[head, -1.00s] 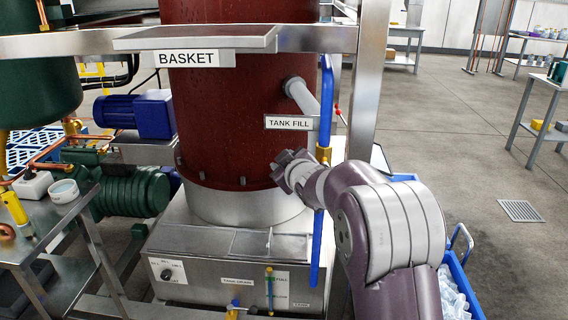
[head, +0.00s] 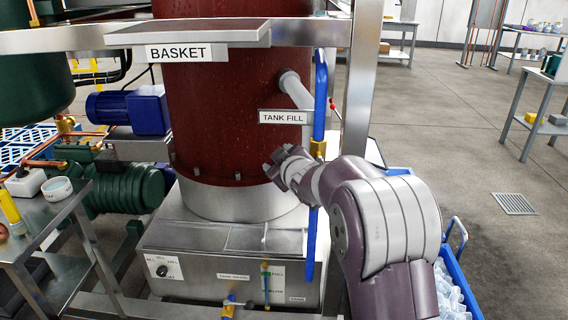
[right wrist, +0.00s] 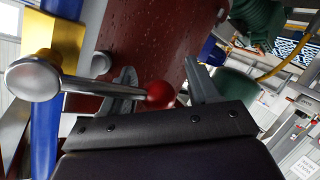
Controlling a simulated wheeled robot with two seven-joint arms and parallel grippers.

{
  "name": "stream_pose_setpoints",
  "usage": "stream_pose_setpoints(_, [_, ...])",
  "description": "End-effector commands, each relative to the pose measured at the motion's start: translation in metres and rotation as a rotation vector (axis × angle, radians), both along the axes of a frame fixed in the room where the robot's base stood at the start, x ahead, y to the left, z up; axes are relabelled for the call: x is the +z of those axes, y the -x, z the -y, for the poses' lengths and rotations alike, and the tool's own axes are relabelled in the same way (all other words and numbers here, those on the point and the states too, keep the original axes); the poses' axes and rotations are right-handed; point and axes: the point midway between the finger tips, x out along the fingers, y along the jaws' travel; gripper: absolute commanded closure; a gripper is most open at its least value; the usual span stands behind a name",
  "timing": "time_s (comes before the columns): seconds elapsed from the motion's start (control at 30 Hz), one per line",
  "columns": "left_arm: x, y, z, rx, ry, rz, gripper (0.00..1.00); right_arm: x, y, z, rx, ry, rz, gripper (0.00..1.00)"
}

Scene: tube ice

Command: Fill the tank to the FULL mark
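The blue fill pipe (head: 320,95) runs down beside the red tank, near the TANK FILL label (head: 284,117). A brass valve (head: 318,150) sits on it. My right gripper (head: 276,165) is beside this valve, in front of the tank's lower wall. My left gripper is out of view.
A steel post (head: 364,80) stands right of the pipe. A blue crate (head: 455,275) with clear bags is at the lower right, close to my right arm. A steel side table (head: 45,215) is on the left. The floor at the right is mostly clear.

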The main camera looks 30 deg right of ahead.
Motion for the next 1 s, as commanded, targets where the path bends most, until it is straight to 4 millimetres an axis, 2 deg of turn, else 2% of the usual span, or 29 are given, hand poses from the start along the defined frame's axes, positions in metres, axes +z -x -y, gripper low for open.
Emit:
stream_pose_setpoints(0.17, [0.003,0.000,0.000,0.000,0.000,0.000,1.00,0.010,0.028,-0.004,-0.002,0.000,-0.001,0.42])
stream_pose_setpoints(0.4, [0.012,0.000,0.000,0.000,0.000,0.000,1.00,0.026,0.078,-0.012,-0.003,0.000,-0.002,0.42])
stream_pose_setpoints(0.6, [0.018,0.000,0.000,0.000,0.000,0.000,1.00,0.035,0.109,-0.018,-0.003,-0.001,-0.003,0.42])
stream_pose_setpoints(0.73, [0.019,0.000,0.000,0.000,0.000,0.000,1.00,0.036,0.116,-0.019,-0.002,-0.001,-0.002,0.42])
stream_pose_setpoints(1.0, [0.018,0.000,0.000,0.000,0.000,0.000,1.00,0.036,0.117,-0.020,-0.001,0.000,-0.002,0.42])
